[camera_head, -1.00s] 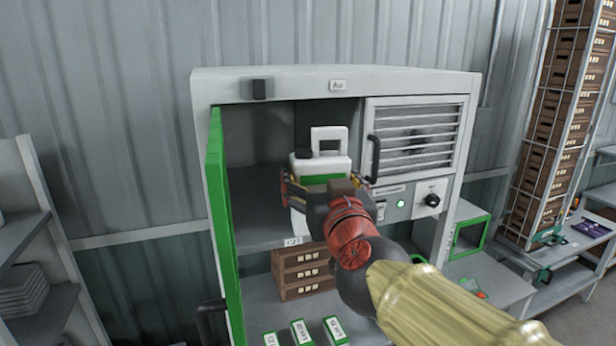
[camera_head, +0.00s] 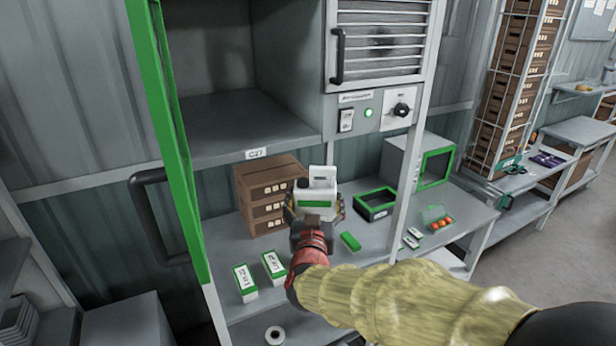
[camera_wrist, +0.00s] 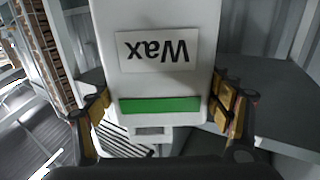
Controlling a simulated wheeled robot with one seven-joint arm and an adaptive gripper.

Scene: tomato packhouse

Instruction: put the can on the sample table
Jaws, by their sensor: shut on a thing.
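The can (camera_head: 318,198) is a white jerrycan with a handle and a green band. In the wrist view the can (camera_wrist: 160,80) fills the middle, its label "Wax" appearing upside down. My gripper (camera_head: 314,216) is shut on the can, one finger on each side, and the can looks roughly upright. In the head view it shows in front of the cabinet's lower shelf; its exact height above that is hard to tell.
The upper compartment (camera_head: 210,125) marked C27 is empty, its green-edged door (camera_head: 165,130) open at left. Brown crates (camera_head: 262,200), lot boxes (camera_head: 246,282) and a green-rimmed tray (camera_head: 376,204) surround the can in the picture. A cabinet post (camera_head: 398,215) stands before the right table.

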